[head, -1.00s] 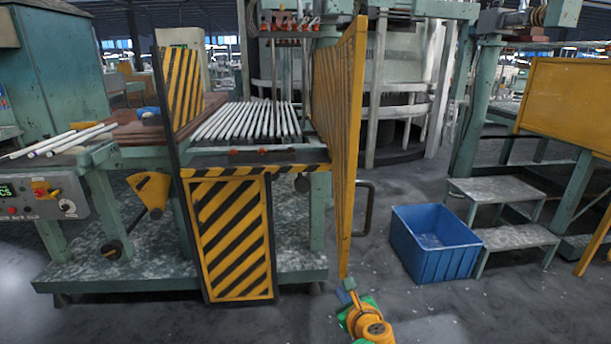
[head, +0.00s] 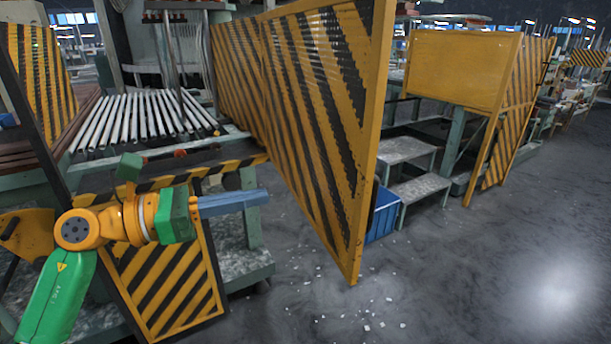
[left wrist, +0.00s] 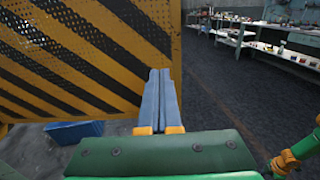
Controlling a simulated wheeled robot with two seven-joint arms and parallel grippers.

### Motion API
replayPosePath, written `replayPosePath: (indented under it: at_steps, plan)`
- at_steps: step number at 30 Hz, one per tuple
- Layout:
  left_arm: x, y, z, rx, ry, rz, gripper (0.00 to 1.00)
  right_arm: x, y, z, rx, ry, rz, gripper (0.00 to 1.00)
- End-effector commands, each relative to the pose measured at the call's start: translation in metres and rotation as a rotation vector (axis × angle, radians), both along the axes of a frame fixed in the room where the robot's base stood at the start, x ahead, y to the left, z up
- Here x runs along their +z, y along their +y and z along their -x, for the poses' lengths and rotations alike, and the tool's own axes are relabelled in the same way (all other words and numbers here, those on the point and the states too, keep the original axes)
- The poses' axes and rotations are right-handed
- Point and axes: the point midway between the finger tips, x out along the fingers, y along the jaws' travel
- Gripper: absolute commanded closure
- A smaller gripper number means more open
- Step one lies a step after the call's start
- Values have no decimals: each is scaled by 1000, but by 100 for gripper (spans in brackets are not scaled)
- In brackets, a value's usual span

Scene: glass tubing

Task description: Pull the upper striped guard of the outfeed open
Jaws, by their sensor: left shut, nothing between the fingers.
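The upper striped guard (head: 320,110) is a tall yellow-framed, perforated panel with black stripes. In the head view it stands swung out from the outfeed, beside its row of glass tubes (head: 135,120). My left gripper (head: 268,195) is shut and empty, its blue-grey fingers pointing right toward the guard's lower part. In the left wrist view the closed fingers (left wrist: 160,75) lie over the right part of the guard (left wrist: 85,60); I cannot tell whether they touch it. The lower striped guard (head: 170,275) is below, partly behind my left arm. My right gripper is not in view.
A blue bin (head: 382,215) stands partly behind the guard, beside grey steps (head: 420,185). A yellow panel (head: 460,70) stands farther right. The floor at the right is open, with small white bits scattered near the guard.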

Motion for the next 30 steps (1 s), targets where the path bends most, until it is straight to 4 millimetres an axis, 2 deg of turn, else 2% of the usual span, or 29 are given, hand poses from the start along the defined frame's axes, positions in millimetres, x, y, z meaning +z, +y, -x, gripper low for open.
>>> replayPosePath:
  at_steps: [3,15,21,30]
  plan:
    - [8,-22,-10,-4,0,6,100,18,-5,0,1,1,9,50]
    - [7,-96,-47,-2,0,7,100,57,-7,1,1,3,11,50]
    - [4,-112,-55,1,-1,5,100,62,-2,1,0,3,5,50]
    - [2,-113,-56,2,-2,4,100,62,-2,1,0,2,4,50]
